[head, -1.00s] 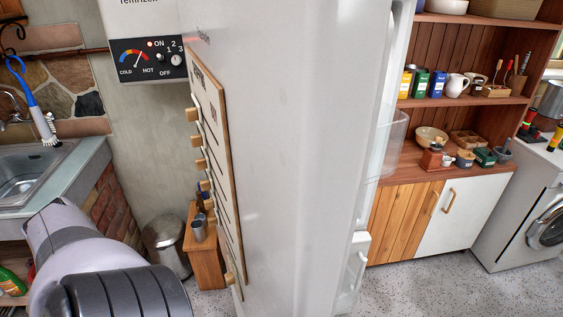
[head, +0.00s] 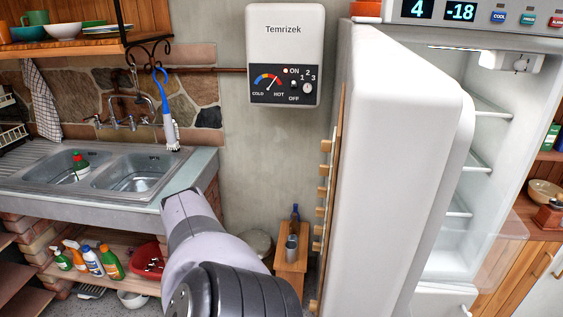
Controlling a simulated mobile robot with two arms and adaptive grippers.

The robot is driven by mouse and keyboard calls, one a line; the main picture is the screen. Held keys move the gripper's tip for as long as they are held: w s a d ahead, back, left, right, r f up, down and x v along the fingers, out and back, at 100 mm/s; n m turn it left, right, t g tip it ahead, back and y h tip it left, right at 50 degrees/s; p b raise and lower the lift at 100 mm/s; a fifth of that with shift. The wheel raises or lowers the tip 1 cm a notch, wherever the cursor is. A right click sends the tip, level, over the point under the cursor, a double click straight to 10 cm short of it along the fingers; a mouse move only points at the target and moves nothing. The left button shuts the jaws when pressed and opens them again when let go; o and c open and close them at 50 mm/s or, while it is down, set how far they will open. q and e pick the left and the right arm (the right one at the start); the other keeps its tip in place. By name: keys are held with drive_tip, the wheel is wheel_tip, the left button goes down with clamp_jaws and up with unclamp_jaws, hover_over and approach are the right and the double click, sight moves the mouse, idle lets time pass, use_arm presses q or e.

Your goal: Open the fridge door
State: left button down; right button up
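The white fridge door (head: 395,140) stands swung wide open, its edge towards me and its outer face turned left. A wooden board with several pegs (head: 326,195) is on that outer face. Right of the door, the lit fridge interior (head: 485,195) shows with shelves. A display panel (head: 455,12) reading 4 and -18 is above it. A link of one of my arms comes up from the bottom middle, left of the door and apart from it in the picture. Neither gripper shows, and the door's handle cannot be made out.
A double sink (head: 130,175) on a counter is at left, with several bottles (head: 92,262) below. A heater (head: 285,55) hangs on the wall. A small wooden stand (head: 292,262) and a bin (head: 258,243) are behind the arm. A wooden cabinet (head: 520,262) is at right.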

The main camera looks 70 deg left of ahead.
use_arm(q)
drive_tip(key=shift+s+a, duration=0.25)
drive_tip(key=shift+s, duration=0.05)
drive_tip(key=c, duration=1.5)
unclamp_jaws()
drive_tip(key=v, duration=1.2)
